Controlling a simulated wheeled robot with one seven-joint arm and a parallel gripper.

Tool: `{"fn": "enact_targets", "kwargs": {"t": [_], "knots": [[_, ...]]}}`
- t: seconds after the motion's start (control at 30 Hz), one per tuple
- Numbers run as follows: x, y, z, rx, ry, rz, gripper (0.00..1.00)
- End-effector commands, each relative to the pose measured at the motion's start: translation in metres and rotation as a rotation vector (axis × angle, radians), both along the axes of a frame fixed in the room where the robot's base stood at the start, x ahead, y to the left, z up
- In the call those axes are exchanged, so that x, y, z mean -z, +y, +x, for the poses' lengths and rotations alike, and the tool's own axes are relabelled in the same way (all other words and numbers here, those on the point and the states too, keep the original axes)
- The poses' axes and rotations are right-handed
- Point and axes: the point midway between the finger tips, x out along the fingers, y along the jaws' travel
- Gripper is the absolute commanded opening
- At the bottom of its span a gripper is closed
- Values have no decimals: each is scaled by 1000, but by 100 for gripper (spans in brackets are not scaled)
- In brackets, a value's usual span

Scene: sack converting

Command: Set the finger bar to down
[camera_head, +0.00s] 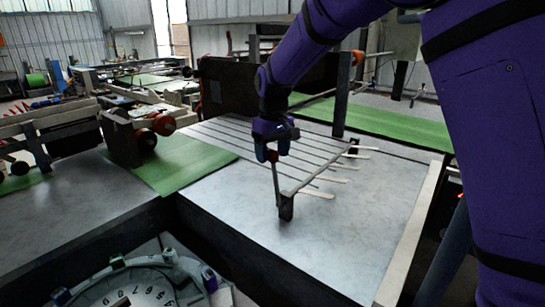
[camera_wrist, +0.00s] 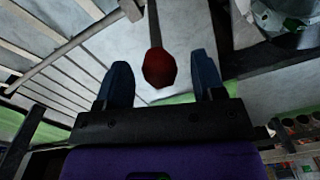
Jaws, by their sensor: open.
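The finger bar (camera_head: 318,170) is a thin grey rod set across a pale table, with several light flat fingers along it. I cannot tell if the fingers touch the table. A lever (camera_head: 276,180) rises nearly upright from the bar's near end bracket (camera_head: 286,207). Its red knob (camera_wrist: 159,68) shows in the wrist view between the two blue fingers of my open gripper (camera_wrist: 160,78). In the head view my gripper (camera_head: 272,152) is at the lever's top and partly hides the knob. I cannot tell if either finger touches the knob.
Slats (camera_head: 235,137) run across the table behind the bar. A dark upright post (camera_head: 341,95) stands beyond its far end. A round numbered dial (camera_head: 140,290) is at the lower left. Bare table (camera_head: 345,235) lies in front of the bar, with a pale edge rail (camera_head: 408,240) at right.

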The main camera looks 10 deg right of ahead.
Motion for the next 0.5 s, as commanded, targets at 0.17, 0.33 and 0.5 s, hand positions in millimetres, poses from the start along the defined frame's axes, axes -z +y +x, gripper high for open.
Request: {"fn": "enact_targets", "kwargs": {"t": [0.17, 0.33, 0.5], "knots": [[13, 0, 0, 0, 0, -1, 62], [16, 0, 0, 0, -1, 0, 62], [16, 0, 0, 0, -1, 0, 60]]}}
